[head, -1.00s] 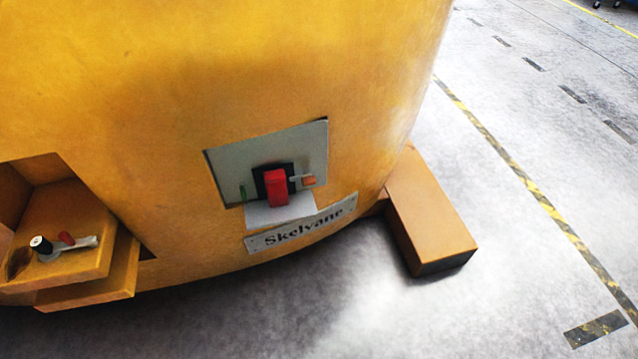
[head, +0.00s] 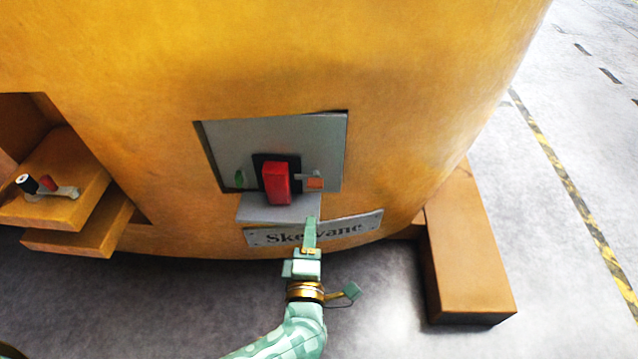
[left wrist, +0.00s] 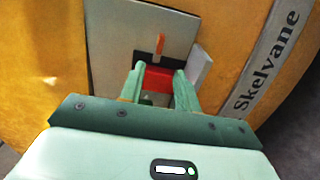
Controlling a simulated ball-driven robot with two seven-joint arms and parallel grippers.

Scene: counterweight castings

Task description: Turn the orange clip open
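The orange clip (head: 315,182) sits on a short grey bar at the right of a red block (head: 276,183) on a grey panel (head: 228,140). In the left wrist view the clip (left wrist: 160,44) appears as a narrow orange piece just beyond the red block (left wrist: 157,78). My left gripper (head: 311,222) is in front of the panel's lower ledge, below the clip and apart from it in the picture. In the left wrist view its two fingers (left wrist: 160,72) are spread with nothing held between them. My right gripper is out of view.
The panel is set in a large curved yellow casting (head: 420,90). A grey ledge (head: 275,209) juts out under the red block, above a "Skelvane" plate (head: 355,226). A brown block foot (head: 465,250) stands at right. A stepped recess (head: 60,180) with a small lever is at left.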

